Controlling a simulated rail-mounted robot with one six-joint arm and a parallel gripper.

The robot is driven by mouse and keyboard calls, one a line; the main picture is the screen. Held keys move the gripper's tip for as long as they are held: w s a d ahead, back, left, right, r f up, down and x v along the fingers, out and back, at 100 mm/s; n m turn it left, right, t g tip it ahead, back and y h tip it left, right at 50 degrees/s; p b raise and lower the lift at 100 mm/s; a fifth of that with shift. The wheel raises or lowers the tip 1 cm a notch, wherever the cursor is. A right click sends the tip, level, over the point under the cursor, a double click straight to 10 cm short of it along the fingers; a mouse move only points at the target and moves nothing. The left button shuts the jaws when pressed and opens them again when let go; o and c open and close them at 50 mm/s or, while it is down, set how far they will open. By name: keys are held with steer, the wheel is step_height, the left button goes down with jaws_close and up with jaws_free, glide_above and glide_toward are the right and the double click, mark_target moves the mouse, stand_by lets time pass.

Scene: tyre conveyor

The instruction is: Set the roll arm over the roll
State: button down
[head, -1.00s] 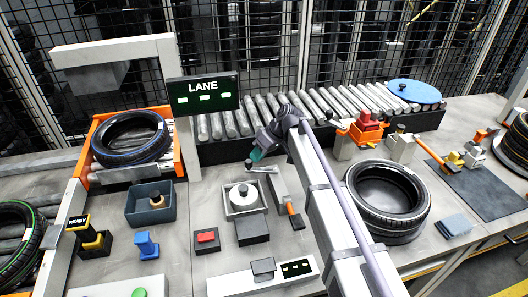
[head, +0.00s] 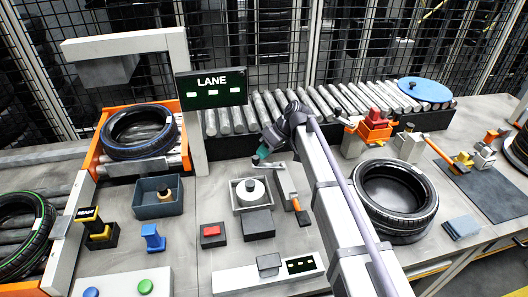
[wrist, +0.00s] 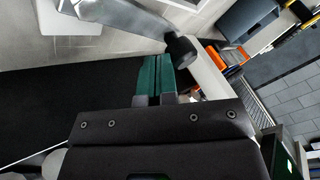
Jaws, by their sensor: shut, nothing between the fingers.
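The white roll (head: 251,188) stands in a shallow grey tray on the bench in the head view. The roll arm (head: 271,165) is a grey bar just behind the roll in the picture, with a dark knob (head: 254,161) at its left end. In the wrist view the metal bar (wrist: 130,18) ends in the black knob (wrist: 181,50). My gripper (head: 263,152) has teal fingers, which also show in the wrist view (wrist: 154,75). They are shut and empty, close beside the knob; I cannot tell whether they touch it.
An orange-handled tool (head: 299,210) lies right of the roll. A dark block (head: 258,224) and a red button box (head: 212,235) are in front. Rollers (head: 240,118) run behind.

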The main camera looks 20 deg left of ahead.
steer(key=shift+s, duration=0.25)
steer(key=shift+s+d, duration=0.1)
steer(key=shift+s, duration=0.65)
steer(key=shift+s+d, duration=0.25)
steer(key=shift+s, duration=0.25)
steer(key=shift+s+d, duration=0.2)
steer(key=shift+s, duration=0.35)
